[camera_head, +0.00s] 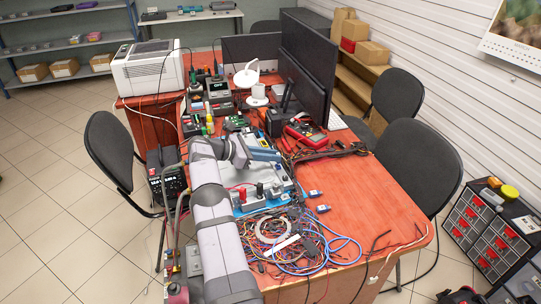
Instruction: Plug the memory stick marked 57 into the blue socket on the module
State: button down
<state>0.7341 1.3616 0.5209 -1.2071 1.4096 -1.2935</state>
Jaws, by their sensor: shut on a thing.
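My gripper (266,155) is at the end of the grey arm, over the middle of the table. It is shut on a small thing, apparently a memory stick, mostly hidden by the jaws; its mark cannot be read. Below it lies a grey module (262,190) with dark and red parts on top, on a blue mat (273,203). The held thing looks above the module; whether they touch cannot be told. The blue socket cannot be made out. Two small blue-and-silver sticks, one farther back (315,193) and one nearer (323,209), lie right of the module, their marks unreadable.
A tangle of coloured wires (290,243) covers the table in front of the module. A red multimeter (305,131), monitors (305,80) and a soldering area (221,97) stand behind. The table's right side (385,205) is mostly clear.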

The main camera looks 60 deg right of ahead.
jog(key=shift+f+b, duration=0.9)
dwell(3.1)
jog(key=c, duration=1.3)
grip_release()
jog(key=shift+r, duration=0.2)
jog(key=w+a+r+p, duration=0.2)
jog(key=r, duration=0.1)
jog(key=w+a+r+p, duration=0.1)
jog(key=shift+a+r, duration=0.3)
jog(key=shift+a, duration=0.05)
jog(key=shift+w+a+r+p, duration=0.2)
jog(key=shift+a+r+p, duration=0.05)
jog(key=shift+a+p, duration=0.1)
